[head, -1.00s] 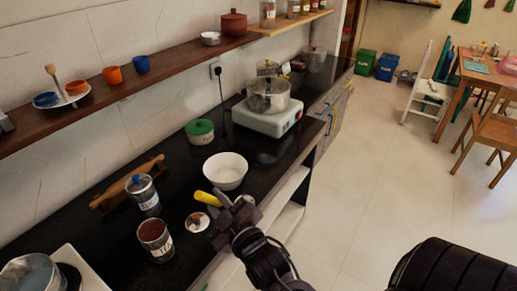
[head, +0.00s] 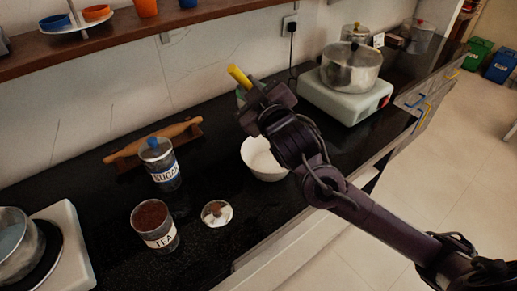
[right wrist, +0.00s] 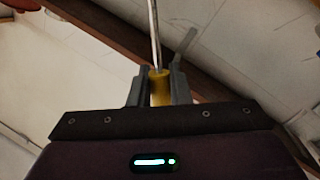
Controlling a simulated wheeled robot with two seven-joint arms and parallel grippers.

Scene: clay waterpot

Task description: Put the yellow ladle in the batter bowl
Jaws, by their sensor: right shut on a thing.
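The yellow ladle (head: 238,75) is in my right gripper (head: 252,92). In the head view only the yellow end of its handle shows above the gripper. In the right wrist view the fingers (right wrist: 160,88) are shut on the yellow handle, and the thin metal shaft (right wrist: 154,35) runs up out of the picture, so the ladle's cup is not seen. The white batter bowl (head: 262,170) stands on the black counter, below and behind my right gripper in the picture. My forearm hides its right part. My left gripper is not in view.
A tea jar (head: 153,226), a sugar jar (head: 160,163), a loose lid (head: 217,213) and a rolling pin (head: 153,143) are left of the bowl. A stove with a pot (head: 351,68) stands to the right. A wooden shelf (head: 120,42) runs along the wall.

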